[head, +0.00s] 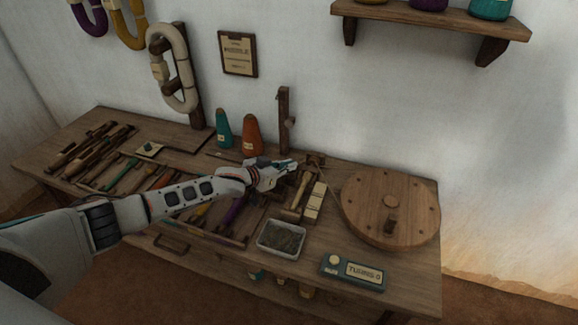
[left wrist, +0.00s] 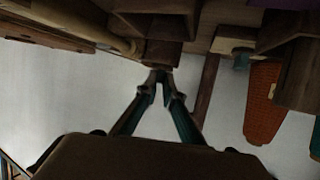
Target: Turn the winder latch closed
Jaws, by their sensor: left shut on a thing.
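The wooden winder (head: 305,194) stands on the bench, left of the large round wooden disc. My left gripper (head: 292,165) reaches over the bench from the left to the back of the winder. In the left wrist view its two fingers (left wrist: 161,82) are close together at a small dark brown wooden piece (left wrist: 162,54), which appears to be the winder latch. The gripper is shut on it. The fingers hide part of the piece, and its exact turn angle cannot be told. My right gripper is not in view.
The round disc (head: 391,208) stands right of the winder. A grey tray (head: 281,239) and a teal labelled box (head: 354,272) lie in front. Orange (head: 252,136) and teal (head: 223,129) cones stand behind my left gripper. Several tools lie on the left.

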